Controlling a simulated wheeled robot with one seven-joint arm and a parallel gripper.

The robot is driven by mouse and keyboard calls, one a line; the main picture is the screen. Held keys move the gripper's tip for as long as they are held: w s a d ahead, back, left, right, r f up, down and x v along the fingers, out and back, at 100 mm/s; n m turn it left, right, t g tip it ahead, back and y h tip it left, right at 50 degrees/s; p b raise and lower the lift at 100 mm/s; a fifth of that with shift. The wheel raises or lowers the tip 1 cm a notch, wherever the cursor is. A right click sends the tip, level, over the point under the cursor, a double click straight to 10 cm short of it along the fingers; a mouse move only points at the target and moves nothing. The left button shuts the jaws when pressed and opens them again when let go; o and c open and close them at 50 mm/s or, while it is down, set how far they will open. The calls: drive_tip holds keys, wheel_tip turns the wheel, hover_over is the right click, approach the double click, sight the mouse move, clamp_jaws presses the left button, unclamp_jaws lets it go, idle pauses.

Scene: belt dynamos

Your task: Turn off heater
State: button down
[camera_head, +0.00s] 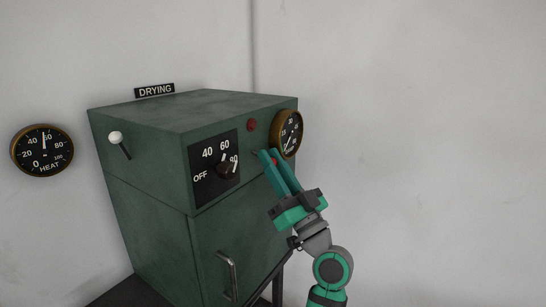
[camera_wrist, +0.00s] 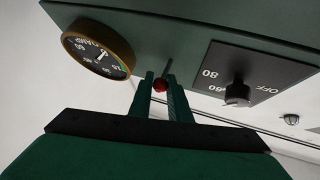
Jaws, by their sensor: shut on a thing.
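The green cabinet heater (camera_head: 150,155) carries a DRYING sign (camera_head: 155,90) on top. Its front has a black dial plate marked OFF, 40, 60 and 80, with a dark knob (camera_head: 226,171), also in the wrist view (camera_wrist: 237,93). I cannot tell the knob's exact setting. Right of the dial, my gripper (camera_head: 267,155) reaches the front panel. In the wrist view, its fingers (camera_wrist: 161,83) are shut on a small lever with a red ball (camera_wrist: 160,86); a thin dark rod (camera_wrist: 168,68) runs from it to the panel. The gripper is apart from the dial knob.
A brass-rimmed gauge (camera_head: 287,133) sits just right of the gripper. A red round lamp or button (camera_head: 251,125) is above it. A white-tipped lever (camera_head: 116,138) is on the left side. A HEAT gauge (camera_head: 42,150) hangs on the wall. A door handle (camera_head: 230,275) sticks out below.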

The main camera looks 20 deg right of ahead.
drive_tip(key=shift+w+f+m+t+h, duration=0.1)
drive_tip(key=shift+f+m+t+h, duration=0.2)
drive_tip(key=shift+m+t, duration=0.2)
drive_tip(key=shift+w+f+m+t+h, duration=0.1)
drive_tip(key=shift+f+m+t+h, duration=0.1)
drive_tip(key=shift+m+t+h, duration=0.3)
drive_tip(key=c, duration=1.7)
unclamp_jaws()
drive_tip(key=shift+o, duration=0.2)
drive_tip(key=shift+a, duration=0.1)
drive_tip(key=shift+f, duration=0.1)
drive_tip(key=v, duration=1)
drive_tip(key=shift+s+f, duration=0.15)
drive_tip(key=shift+f, duration=0.25)
